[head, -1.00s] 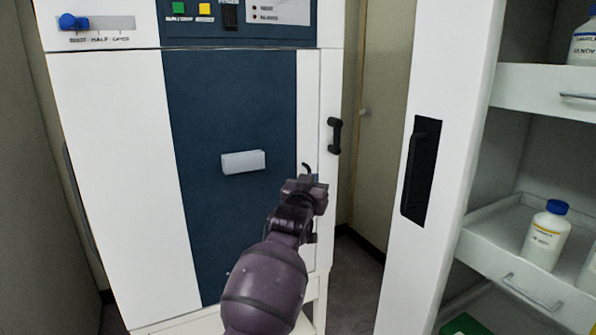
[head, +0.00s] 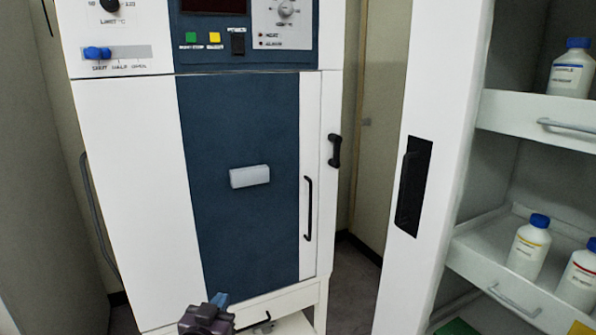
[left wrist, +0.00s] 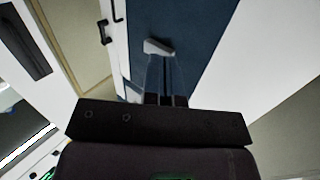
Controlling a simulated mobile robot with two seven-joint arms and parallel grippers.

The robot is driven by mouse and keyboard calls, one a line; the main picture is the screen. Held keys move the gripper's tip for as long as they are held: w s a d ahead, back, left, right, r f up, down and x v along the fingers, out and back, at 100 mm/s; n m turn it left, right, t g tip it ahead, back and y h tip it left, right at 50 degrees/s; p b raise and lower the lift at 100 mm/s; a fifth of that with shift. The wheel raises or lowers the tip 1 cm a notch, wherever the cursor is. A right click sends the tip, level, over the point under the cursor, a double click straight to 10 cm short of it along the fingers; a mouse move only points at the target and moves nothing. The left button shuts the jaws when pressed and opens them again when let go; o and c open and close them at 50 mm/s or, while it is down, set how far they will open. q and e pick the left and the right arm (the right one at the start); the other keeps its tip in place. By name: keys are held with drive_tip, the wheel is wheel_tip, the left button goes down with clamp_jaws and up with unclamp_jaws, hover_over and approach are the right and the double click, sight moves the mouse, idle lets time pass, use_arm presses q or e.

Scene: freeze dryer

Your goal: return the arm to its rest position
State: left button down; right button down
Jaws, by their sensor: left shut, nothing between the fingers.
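My left gripper (head: 219,302) is at the bottom of the head view, low in front of the freeze dryer (head: 135,180). It is shut and empty. In the left wrist view its fingers (left wrist: 165,80) point toward the blue door panel, and a pale block on the panel shows just beyond the fingertips. The dryer's door (head: 240,130) looks closed, with its black bar handle (head: 308,208) standing free and nothing touching it. My right gripper is not in view.
An open cabinet with drawers (head: 530,115) holding white bottles (head: 530,247) stands at the right. Its white upright panel (head: 425,120) has a black recessed handle. A wall is close at the left. A narrow gap with floor (head: 355,270) lies between dryer and cabinet.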

use_arm(q)
drive_tip(key=s+a+f+g+y+p, duration=0.1)
drive_tip(key=s+f, duration=0.4)
drive_tip(key=s, duration=0.6)
drive_tip(key=s+a+f+g+y+p, duration=0.1)
drive_tip(key=s+a+f+g, duration=0.2)
drive_tip(key=s, duration=0.9)
drive_tip(key=s+a+f+n+g+p, duration=0.1)
drive_tip(key=s+a+f+g+p, duration=0.1)
drive_tip(key=s+a+f, duration=0.5)
drive_tip(key=s, duration=0.4)
drive_tip(key=shift+s+f+y, duration=0.2)
drive_tip(key=shift+y, duration=0.2)
